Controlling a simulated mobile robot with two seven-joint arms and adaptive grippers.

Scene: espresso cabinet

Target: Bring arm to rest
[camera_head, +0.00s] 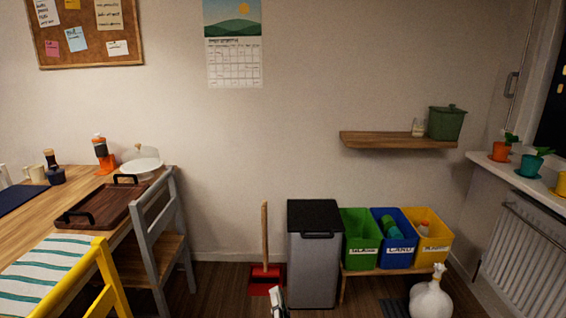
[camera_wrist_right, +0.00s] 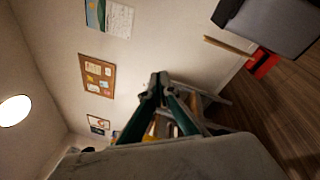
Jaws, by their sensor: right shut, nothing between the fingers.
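My right gripper (camera_head: 278,300) shows only as a small tip at the bottom edge of the head view, in front of the red dustpan. In the right wrist view my right gripper (camera_wrist_right: 158,80) has its two dark fingers together at the tips, with nothing between them. It is in free air, apart from the furniture. The rest of my right arm is hidden in the head view. My left gripper is in neither view.
A grey bin (camera_head: 312,260) and sorting boxes on a low bench (camera_head: 390,271) stand ahead. A red dustpan (camera_head: 262,274) is left of the bin. A grey chair (camera_head: 160,235) and wooden table (camera_head: 28,228) are at left. A white sack (camera_head: 431,302) lies right.

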